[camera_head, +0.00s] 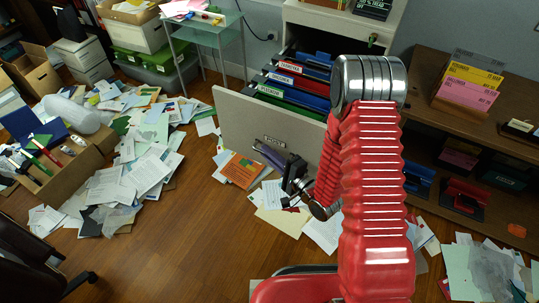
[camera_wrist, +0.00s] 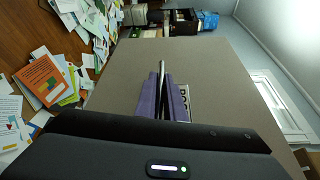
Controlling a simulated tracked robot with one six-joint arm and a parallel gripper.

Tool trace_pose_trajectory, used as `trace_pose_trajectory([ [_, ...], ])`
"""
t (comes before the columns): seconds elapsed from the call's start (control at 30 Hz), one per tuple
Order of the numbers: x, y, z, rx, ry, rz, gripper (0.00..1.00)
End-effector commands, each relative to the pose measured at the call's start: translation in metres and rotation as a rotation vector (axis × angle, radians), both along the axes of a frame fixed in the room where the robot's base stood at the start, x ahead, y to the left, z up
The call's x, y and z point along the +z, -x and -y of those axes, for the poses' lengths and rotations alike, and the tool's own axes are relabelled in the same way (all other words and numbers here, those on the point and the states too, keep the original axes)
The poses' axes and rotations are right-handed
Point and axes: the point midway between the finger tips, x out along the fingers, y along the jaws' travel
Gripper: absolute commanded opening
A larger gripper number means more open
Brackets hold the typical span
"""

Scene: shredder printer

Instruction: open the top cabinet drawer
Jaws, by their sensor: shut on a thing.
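The pale cabinet (camera_head: 310,18) stands at the back centre in the head view. Its drawer (camera_head: 225,120) is pulled well out, showing rows of red, blue and green folders (camera_head: 290,85) inside. The drawer's grey front also fills much of the wrist view (camera_wrist: 215,65). My gripper (camera_head: 268,153) is at the middle of this front, just below a small label plate (camera_head: 274,141). Its purple fingers (camera_wrist: 162,85) are shut at the front in the wrist view. Part of a printed label (camera_wrist: 184,100) shows beside the fingers.
Loose papers (camera_head: 140,165) cover the floor at left, and more lie below the drawer. A glass side table (camera_head: 205,35) stands left of the cabinet. A wooden shelf (camera_head: 430,75) is at right. A box of supplies (camera_head: 75,185) sits at far left.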

Motion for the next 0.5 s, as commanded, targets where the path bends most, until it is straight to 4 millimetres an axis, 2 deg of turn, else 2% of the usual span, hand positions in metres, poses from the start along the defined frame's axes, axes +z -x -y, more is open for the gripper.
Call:
trace_pose_trajectory([
  [0.03, -0.0065, 0.0028, 0.0022, -0.01, 0.004, -0.02, 0.0],
  [0.47, -0.007, 0.0054, -0.0058, 0.004, 0.004, -0.022, 0.0],
  [0.5, -0.0069, 0.0056, -0.0061, 0.005, 0.004, -0.022, 0.12],
])
